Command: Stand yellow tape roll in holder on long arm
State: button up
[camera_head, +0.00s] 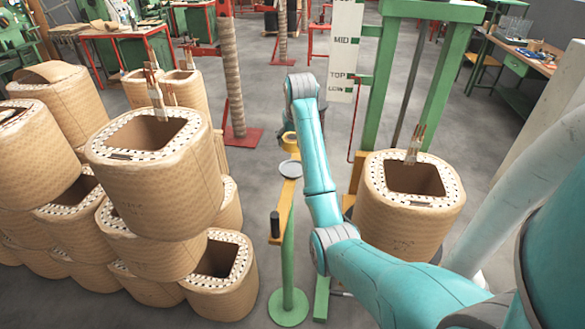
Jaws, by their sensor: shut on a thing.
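My teal arm reaches up the middle, and its far end bends down. Only a small part of my gripper (290,130) shows beside the arm; its fingers are mostly hidden. The yellow tape roll (288,142) shows at the gripper, which is shut on it. Below it in the picture is a round grey dish-like holder (290,170) on the long yellow arm (285,200) of a green stand (288,270). The roll appears above and apart from the dish, but the exact gap cannot be told. A dark upright cylinder (275,224) is at the yellow arm's near end.
Stacked tan coils (155,195) fill the left. Another coil (412,215) stands right of my arm, by a green frame (438,80). A brown-wrapped column (231,70) on a red base stands behind. Grey floor lies open between the coils and the stand.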

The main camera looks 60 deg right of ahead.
notch_tip(320, 180, down, 9)
jog(key=shift+f, duration=0.2)
dwell(0.3)
jog(key=o, duration=1.2)
jog(key=shift+f, duration=0.1)
